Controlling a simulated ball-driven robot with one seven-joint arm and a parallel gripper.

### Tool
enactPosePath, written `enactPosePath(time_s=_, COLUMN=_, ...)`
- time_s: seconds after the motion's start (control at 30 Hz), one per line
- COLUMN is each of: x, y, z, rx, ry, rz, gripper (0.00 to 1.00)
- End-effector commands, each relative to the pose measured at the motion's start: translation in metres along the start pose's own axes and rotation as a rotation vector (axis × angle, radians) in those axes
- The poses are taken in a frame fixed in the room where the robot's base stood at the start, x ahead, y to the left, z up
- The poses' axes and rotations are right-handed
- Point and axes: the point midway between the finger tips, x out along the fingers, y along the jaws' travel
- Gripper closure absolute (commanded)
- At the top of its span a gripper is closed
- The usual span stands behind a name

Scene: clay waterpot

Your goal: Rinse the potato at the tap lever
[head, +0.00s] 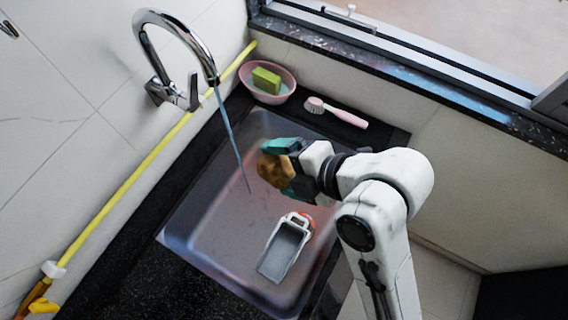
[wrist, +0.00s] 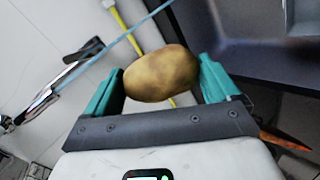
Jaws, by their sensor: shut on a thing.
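A brown potato (head: 275,171) is held in my gripper (head: 285,172) above the sink (head: 215,225). In the wrist view the potato (wrist: 161,74) sits between the two teal fingers of my gripper (wrist: 162,80). The chrome tap (head: 178,60) is on the wall at the upper left, with its lever (head: 193,92) beside the body. A thin blue stream of water (head: 232,138) runs from the spout into the sink. In the head view the potato is to the right of the stream, apart from it.
A grey and white slicer-like tool (head: 284,250) lies in the sink below my gripper. A pink bowl (head: 283,93) with a green sponge (head: 266,79) and a pink brush (head: 345,116) stand on the back ledge. A yellow hose (head: 150,160) runs along the wall.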

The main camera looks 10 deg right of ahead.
Motion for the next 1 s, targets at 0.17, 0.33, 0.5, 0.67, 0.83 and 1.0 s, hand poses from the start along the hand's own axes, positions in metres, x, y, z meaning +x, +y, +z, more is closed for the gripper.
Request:
enactPosePath(time_s=0.17, x=-0.004, y=0.003, z=-0.008, rx=-0.022, ry=0.014, rz=0.011, gripper=0.45)
enactPosePath(time_s=0.33, x=0.007, y=0.009, z=-0.005, rx=-0.021, ry=0.014, rz=0.012, gripper=0.45)
enactPosePath(time_s=0.5, x=0.025, y=0.017, z=0.003, rx=-0.016, ry=0.014, rz=0.007, gripper=0.45)
enactPosePath(time_s=0.67, x=0.04, y=0.025, z=0.009, rx=-0.013, ry=0.014, rz=0.004, gripper=0.45)
enactPosePath(time_s=0.83, x=0.052, y=0.032, z=0.011, rx=-0.015, ry=0.013, rz=0.005, gripper=0.45)
enactPosePath(time_s=1.0, x=0.06, y=0.04, z=0.01, rx=-0.018, ry=0.012, rz=0.009, gripper=0.45)
